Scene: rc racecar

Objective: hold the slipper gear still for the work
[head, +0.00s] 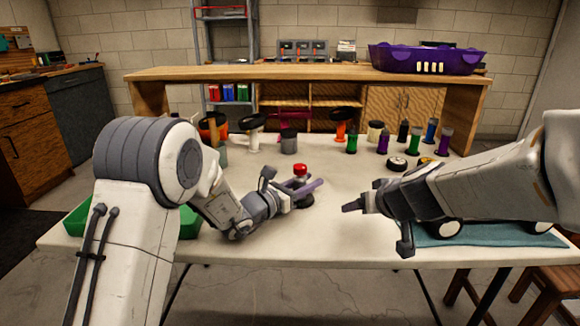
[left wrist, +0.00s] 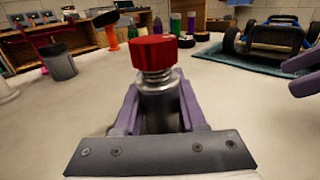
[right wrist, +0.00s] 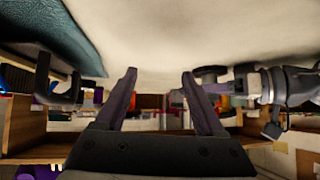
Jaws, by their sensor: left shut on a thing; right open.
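The slipper gear (left wrist: 158,88) stands upright on the table as a metal body with a threaded top and a red ribbed cap (left wrist: 155,50). My right gripper (head: 352,206) is open and empty to the right, apart from the gear. Its spread fingers show in the right wrist view (right wrist: 160,95).
A blue car (left wrist: 270,38) stands on a teal mat (head: 480,238) at right, partly hidden by my right arm. Several bottles (head: 415,140), cups and small wheels (head: 397,163) stand along the back. A green tray (head: 188,222) is at left. The table between my grippers is clear.

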